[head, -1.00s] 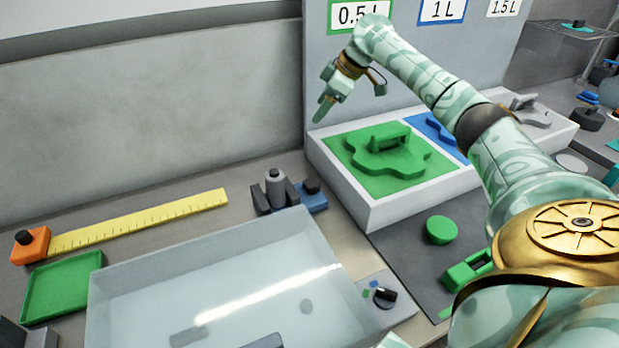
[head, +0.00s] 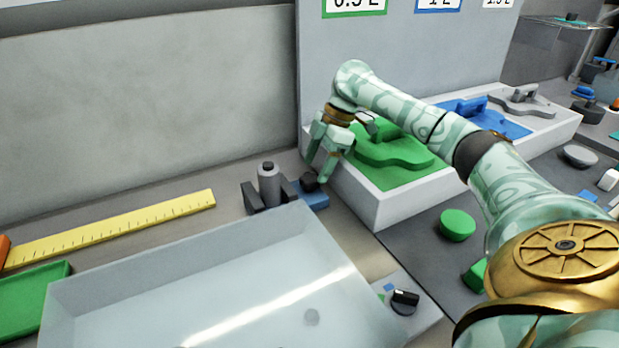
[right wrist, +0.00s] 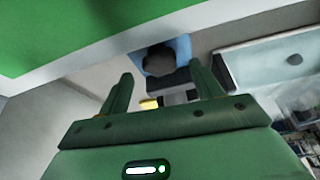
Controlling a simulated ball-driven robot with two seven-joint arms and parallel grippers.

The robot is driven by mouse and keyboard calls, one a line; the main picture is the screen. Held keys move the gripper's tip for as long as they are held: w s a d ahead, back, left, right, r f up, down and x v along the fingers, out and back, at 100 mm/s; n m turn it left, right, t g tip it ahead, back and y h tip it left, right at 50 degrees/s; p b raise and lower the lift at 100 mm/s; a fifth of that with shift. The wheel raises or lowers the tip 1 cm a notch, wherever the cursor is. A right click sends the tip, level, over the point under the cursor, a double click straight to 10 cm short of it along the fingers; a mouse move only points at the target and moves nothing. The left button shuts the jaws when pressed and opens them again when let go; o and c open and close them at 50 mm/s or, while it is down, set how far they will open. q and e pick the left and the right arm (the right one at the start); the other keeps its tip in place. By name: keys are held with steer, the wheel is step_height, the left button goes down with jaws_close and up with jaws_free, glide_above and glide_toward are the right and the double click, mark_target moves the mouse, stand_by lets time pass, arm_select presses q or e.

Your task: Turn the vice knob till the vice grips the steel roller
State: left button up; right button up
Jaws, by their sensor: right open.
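The vice has dark grey jaws (head: 250,198) behind the clear basin. The steel roller (head: 268,182), a grey upright cylinder with a dark top, stands between the jaws. The black vice knob (head: 309,181) sits on a blue base (head: 314,198) at the vice's right. My right gripper (head: 317,173) is open, pointing down over the knob, its fingers partly covering the knob's surroundings. In the right wrist view the knob (right wrist: 160,61) lies between and beyond the two open fingertips (right wrist: 160,72); contact cannot be told. My left gripper is out of view.
A white stand (head: 380,215) with green, blue and grey panels rises just right of my right gripper. The clear basin (head: 200,290) fills the front. A yellow ruler (head: 120,228) lies at left. A black dial (head: 404,299) stands right of the basin.

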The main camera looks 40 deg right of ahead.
mark_target(310, 181)
steer(key=shift+b+x, duration=0.4)
steer(key=shift+x, duration=0.95)
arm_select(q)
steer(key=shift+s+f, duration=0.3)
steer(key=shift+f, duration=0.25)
arm_select(e)
steer(key=c, duration=1)
steer(key=r+m+p, duration=0.1)
steer(key=p, duration=0.5)
steer(key=shift+s+a+r+t+p, duration=0.1)
steer(key=shift+s+r+t+p, duration=0.1)
steer(key=shift+t+p, duration=0.15)
steer(key=m+p, duration=0.2)
steer(key=p, duration=0.2)
steer(key=m+t+h+p, duration=0.1)
steer(key=m+p, duration=0.1)
steer(key=p, duration=0.3)
steer(key=shift+f, duration=0.4)
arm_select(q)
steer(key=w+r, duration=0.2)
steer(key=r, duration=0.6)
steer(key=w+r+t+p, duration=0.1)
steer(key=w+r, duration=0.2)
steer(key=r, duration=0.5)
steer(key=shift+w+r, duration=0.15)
arm_select(e)
steer(key=shift+a+f+m+h, duration=0.1)
steer(key=shift+f+m+h, duration=0.2)
steer(key=shift+m, duration=0.4)
